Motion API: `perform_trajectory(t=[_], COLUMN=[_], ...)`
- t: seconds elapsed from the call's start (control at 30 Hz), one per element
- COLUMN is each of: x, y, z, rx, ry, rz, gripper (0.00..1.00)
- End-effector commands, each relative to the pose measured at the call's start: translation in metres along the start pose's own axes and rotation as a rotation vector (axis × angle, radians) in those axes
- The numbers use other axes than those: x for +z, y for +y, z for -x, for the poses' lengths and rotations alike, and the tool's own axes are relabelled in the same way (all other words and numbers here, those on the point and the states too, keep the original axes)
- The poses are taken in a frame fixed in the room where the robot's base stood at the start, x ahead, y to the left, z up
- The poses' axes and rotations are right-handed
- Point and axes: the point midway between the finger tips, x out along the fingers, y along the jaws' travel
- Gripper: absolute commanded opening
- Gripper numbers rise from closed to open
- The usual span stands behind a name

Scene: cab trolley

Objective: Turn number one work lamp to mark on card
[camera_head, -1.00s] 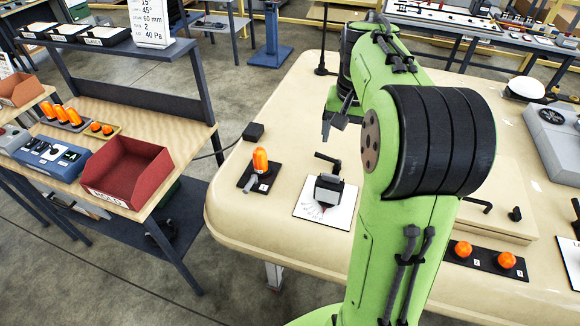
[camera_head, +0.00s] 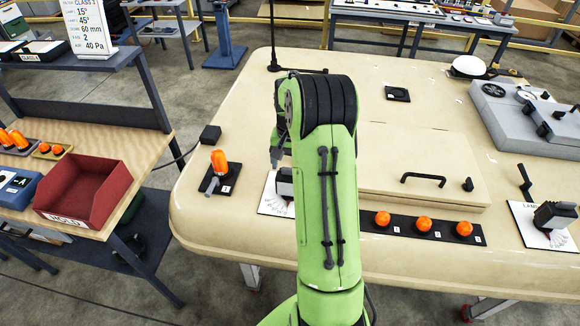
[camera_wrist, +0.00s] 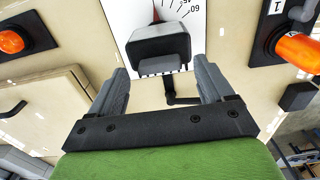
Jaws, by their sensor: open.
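A work lamp with a dark boxy head stands on a white dial card (camera_head: 272,197), left of centre on the beige top. My arm hides much of it in the head view. In the wrist view its head (camera_wrist: 160,42) shows over the card's printed scale (camera_wrist: 194,15), with a red pointer and a dark crank handle (camera_wrist: 182,97). My gripper (camera_wrist: 161,68) is open, one finger on each side of the lamp in this picture; I see no contact. A second lamp (camera_head: 554,215) stands on its own card at the right. A notice card (camera_head: 88,25) lists 15°, 45°, 60 mm, 2 and 40 Pa.
An orange beacon (camera_head: 219,163) on a black plate stands left of the lamp, near a black box (camera_head: 210,134). Several orange domes (camera_head: 424,224) line the front edge. A hatch with a handle (camera_head: 423,178) lies right. A red bin (camera_head: 85,190) sits on the side bench.

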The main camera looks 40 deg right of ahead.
Motion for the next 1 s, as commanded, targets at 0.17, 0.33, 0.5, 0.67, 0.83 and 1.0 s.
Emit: perform_trajectory(t=[0.17, 0.33, 0.5, 0.67, 0.83, 1.0], x=[0.0003, 0.0001, 0.0001, 0.0001, 0.0000, -0.0001], y=[0.0001, 0.0001, 0.0000, 0.0000, 0.0000, 0.0000], z=[-0.0159, -0.0166, -0.0163, -0.0161, -0.0162, -0.0168], rx=[0.000, 0.000, 0.000, 0.000, 0.000, 0.000], ry=[-0.001, 0.000, 0.000, 0.000, 0.001, 0.002], rz=[0.000, 0.000, 0.000, 0.000, -0.009, -0.159], gripper=[0.81, 0.81, 0.64, 0.40, 0.25, 0.25])
